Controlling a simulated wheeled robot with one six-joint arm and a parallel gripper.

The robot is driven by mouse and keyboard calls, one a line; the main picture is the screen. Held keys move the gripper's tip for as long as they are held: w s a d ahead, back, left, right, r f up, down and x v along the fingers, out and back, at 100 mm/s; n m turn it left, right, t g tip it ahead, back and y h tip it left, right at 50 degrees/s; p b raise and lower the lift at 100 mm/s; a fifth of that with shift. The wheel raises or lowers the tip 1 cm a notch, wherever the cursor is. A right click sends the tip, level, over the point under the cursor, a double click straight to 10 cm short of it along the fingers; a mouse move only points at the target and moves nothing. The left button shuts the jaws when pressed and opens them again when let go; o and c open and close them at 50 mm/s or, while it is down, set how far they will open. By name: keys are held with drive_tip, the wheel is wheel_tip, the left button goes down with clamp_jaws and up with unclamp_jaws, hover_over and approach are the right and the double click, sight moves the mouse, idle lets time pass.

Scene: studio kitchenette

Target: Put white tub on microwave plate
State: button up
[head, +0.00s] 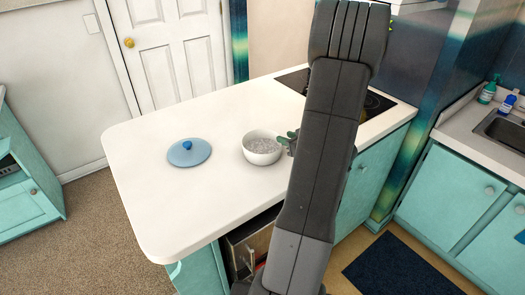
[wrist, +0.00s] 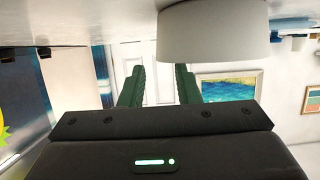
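The white tub (head: 262,149), a round white bowl with a grey speckled inside, stands upright on the white counter. It also shows large at the top of the wrist view (wrist: 213,32), where the scene appears upside down. My gripper (head: 290,138) is at the tub's right side, its green fingers close to the rim. In the wrist view my gripper (wrist: 159,72) has its fingers apart with nothing between them; the tub is beyond the right finger. I cannot tell whether a finger touches it. A metal-fronted appliance (head: 250,245), possibly the microwave, sits under the counter. No microwave plate is visible.
A blue lid with a knob (head: 189,152) lies on the counter left of the tub. A dark cooktop (head: 375,106) is behind my arm at the right. The counter's front left (head: 170,215) is clear. A sink (head: 505,128) is at the far right.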

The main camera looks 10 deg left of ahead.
sight(273, 135)
drive_tip(key=x, duration=0.4)
drive_tip(key=shift+w+a, duration=0.15)
drive_tip(key=shift+a, duration=0.05)
drive_tip(key=shift+c, duration=0.4)
clamp_jaws()
drive_tip(key=shift+s+f, duration=0.2)
drive_tip(key=shift+f, duration=0.05)
idle(0.6)
